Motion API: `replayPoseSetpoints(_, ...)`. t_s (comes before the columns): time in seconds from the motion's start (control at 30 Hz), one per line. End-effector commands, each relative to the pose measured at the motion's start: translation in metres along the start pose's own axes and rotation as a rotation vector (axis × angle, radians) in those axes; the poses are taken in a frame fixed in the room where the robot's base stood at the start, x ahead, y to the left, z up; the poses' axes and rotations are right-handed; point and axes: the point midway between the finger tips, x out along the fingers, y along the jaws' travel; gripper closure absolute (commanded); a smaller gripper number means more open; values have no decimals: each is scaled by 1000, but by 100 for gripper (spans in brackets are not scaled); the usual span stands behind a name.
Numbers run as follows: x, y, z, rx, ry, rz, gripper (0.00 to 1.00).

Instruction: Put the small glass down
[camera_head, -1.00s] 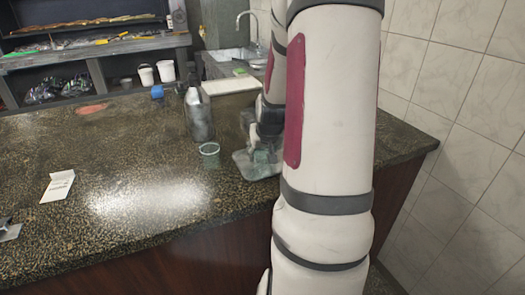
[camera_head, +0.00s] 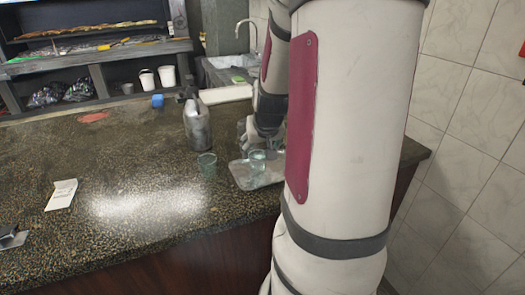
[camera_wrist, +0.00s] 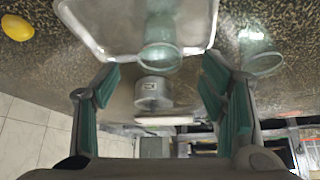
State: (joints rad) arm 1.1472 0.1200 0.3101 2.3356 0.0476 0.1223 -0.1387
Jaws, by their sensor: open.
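A small clear glass (camera_head: 258,160) stands upright on a pale glassy tray (camera_head: 242,178) on the speckled counter. In the wrist view the small glass (camera_wrist: 160,57) shows on the tray (camera_wrist: 105,42), ahead of my fingertips and apart from them. My gripper (camera_head: 262,140) is just behind the glass in the head view, partly hidden by my arm. In the wrist view my gripper (camera_wrist: 160,84) has its green-padded fingers spread wide with nothing held. A second clear glass (camera_head: 207,164) stands on the counter left of the tray; the wrist view shows it too (camera_wrist: 263,63).
A dark bottle (camera_head: 197,125) stands behind the second glass. A grey round container (camera_wrist: 152,92) and a lemon (camera_wrist: 17,27) show in the wrist view. A white card (camera_head: 61,194) lies at the left. The counter's front middle is clear. A tiled wall (camera_head: 465,130) is at right.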

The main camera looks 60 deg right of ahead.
Motion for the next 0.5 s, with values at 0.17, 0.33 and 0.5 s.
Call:
replayPoseSetpoints(0.17, -18, 0, 0, 0, -1, 0, 35)
replayPoseSetpoints(0.33, -22, -2, 0, -3, -1, -1, 35)
replayPoseSetpoints(0.5, -45, -36, 5, -77, -11, -26, 35)
